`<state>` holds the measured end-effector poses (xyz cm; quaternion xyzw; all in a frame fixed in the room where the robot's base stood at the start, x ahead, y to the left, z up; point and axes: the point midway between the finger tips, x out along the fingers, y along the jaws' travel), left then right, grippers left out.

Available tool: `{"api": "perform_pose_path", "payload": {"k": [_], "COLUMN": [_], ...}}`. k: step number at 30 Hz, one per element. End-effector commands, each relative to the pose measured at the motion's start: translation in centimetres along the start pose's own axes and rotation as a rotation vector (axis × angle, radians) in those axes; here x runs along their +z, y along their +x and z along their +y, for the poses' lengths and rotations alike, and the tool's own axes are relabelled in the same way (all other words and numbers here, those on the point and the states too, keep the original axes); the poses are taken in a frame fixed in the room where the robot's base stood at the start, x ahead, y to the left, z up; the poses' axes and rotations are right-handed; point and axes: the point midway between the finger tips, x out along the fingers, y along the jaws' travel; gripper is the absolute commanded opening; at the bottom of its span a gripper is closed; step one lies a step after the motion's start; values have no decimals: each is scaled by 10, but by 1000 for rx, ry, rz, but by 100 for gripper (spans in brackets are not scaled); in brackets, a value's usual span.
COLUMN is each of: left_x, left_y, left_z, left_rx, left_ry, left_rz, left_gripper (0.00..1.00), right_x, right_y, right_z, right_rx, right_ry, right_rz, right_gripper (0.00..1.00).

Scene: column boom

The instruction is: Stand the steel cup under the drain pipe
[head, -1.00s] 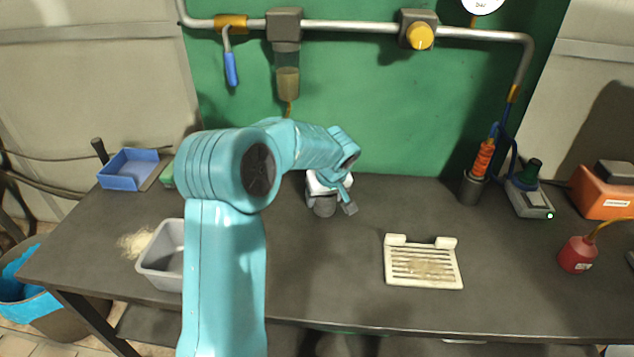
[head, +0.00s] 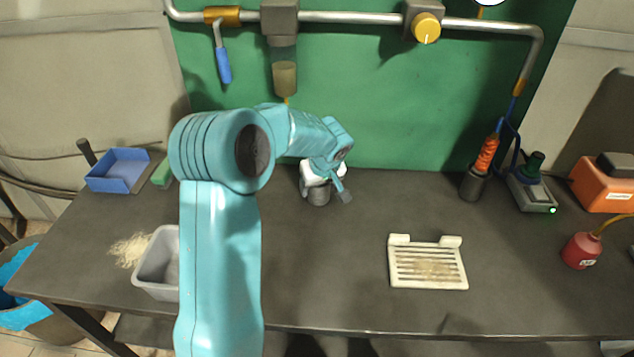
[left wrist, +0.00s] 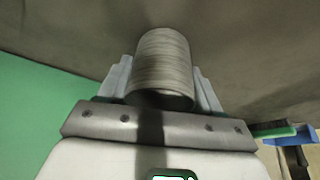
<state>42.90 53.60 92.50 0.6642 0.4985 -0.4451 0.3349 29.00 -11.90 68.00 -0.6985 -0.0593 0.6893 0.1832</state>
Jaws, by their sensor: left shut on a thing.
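The steel cup (head: 318,197) is a small grey cylinder held low over the rear of the dark bench, roughly upright. My left gripper (head: 326,182) is shut on it. In the left wrist view, the ribbed cup (left wrist: 163,60) sits between the two fingers (left wrist: 163,85). The drain pipe (head: 287,101) is a short yellowish stub under the clear filter bowl (head: 284,78) on the green wall; its lower end is hidden behind my left arm. The cup is to the right of the stub in the picture. I cannot tell if the cup touches the bench. My right gripper is not in view.
A grey bin (head: 157,280) and a blue tray (head: 118,171) stand left on the bench (head: 340,300). A white slotted rack (head: 428,283) lies right of centre. A dark holder (head: 472,186), a red bottle (head: 581,252) and an orange box (head: 600,186) stand right.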

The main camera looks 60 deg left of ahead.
Motion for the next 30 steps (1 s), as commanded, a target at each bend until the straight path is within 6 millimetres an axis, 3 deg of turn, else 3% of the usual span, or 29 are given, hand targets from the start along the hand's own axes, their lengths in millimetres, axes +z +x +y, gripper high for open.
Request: {"api": "perform_pose_path", "payload": {"k": [7, 8, 9, 10, 21, 23, 30], "left_x": [3, 3, 3, 2, -2, -1, 51], "left_y": [3, 2, 1, 1, -3, -8, -29], "left_z": [1, 1, 1, 1, 1, 2, 2], "left_rx": [1, 1, 1, 1, 1, 4, 5], "left_ry": [0, 0, 0, 0, 1, 0, 5], "left_rz": [1, 1, 0, 0, 0, 4, 2], "left_gripper": [28, 71, 84, 90, 90, 90, 90], "right_x": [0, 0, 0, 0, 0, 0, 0], "right_y": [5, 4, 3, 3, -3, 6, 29], "right_z": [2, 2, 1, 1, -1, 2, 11], "right_rx": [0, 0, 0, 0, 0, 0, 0], "right_ry": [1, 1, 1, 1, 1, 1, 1], "right_rz": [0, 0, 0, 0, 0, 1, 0], "right_gripper": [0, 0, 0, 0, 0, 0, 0]}}
